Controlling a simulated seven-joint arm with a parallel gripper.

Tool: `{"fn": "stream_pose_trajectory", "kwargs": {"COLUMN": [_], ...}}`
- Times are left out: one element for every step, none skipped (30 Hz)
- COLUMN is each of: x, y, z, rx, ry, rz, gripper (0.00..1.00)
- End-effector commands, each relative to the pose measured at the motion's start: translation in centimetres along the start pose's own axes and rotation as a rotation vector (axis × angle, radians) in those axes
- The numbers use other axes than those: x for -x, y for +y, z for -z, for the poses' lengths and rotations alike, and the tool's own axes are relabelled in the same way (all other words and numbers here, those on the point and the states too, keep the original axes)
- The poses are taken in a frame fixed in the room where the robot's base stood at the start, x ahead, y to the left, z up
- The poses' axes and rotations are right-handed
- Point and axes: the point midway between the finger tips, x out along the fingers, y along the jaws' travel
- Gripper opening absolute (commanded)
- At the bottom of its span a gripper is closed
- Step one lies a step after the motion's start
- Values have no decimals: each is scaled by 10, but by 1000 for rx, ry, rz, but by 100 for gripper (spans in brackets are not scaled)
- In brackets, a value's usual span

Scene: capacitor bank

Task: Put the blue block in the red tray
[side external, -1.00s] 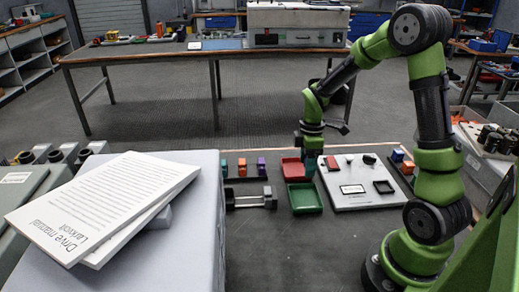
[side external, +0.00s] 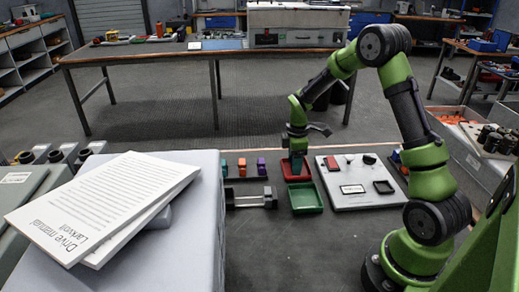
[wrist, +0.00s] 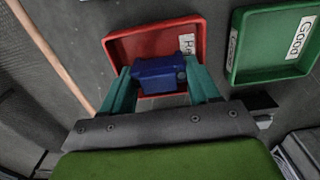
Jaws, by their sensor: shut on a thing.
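In the wrist view my gripper (wrist: 163,92) is shut on the blue block (wrist: 158,72), held between its two teal fingers. The block appears over the near part of the red tray (wrist: 125,47), which carries a partly covered white label. In the side view my gripper (side external: 298,172) points down at the red tray (side external: 307,176). The block is hard to make out there, and I cannot tell whether it touches the tray floor.
A green tray (wrist: 270,72) labelled "Good" lies beside the red tray. A white board (side external: 345,202) with small parts is to the right. A dumbbell-shaped metal piece (side external: 250,201) and small coloured blocks (side external: 242,167) are to the left.

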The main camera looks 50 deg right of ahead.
Motion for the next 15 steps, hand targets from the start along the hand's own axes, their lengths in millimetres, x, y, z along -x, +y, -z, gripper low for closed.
{"fn": "stream_pose_trajectory", "kwargs": {"x": [-2, -3, -3, -3, -3, -3, -3, -3, -2, -2, -2, -2, -2, -1, 2], "y": [0, 0, 0, 0, 0, 0, 0, 0, 0, 0, 0, 0, 0, 0, 0], "z": [0, 0, 0, 0, 0, 0, 0, 0, 0, 0, 0, 0, 0, 0, 0], "rx": [0, 0, 0, 0, 0, 0, 0, 0, 0, 0, 0, 0, 0, 0, 0], "ry": [0, 0, 0, 0, 0, 0, 0, 0, 0, 0, 0, 0, 0, 0, 1], "rz": [1, 2, 1, 1, 1, 1, 1, 1, 1, 1, 1, 1, 0, 0, -1], "gripper": [31, 31, 64, 68, 71, 71, 71, 71, 71, 71, 71, 71, 71, 71, 71]}}
